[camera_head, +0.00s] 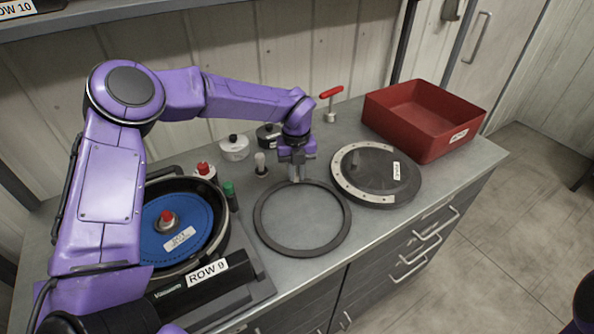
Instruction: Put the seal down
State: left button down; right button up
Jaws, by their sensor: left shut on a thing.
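The seal is a dark grey flat ring (263,236), level in the middle of the bench in the camera_head view. My left gripper (297,179) points down at the ring's far edge and is shut on it there. Whether the ring touches the bench top or hangs just above it, I cannot tell. The fingertips cover a small part of the ring's far rim. My right gripper is not in view.
The seed meter with a blue disc (194,215) stands left of the ring. A dark round cover (393,181) lies close on the right. A red bin (424,118) stands at the back right. Small jars (234,148) stand behind. The bench's front edge is near the ring.

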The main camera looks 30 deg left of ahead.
pick_arm(q)
jog(key=c, duration=1.1)
grip_release()
jog(key=shift+f, duration=0.15)
jog(key=shift+r, duration=0.4)
notch_tip(320, 180, up, 12)
jog(key=b, duration=0.1)
jog(key=shift+f, duration=0.2)
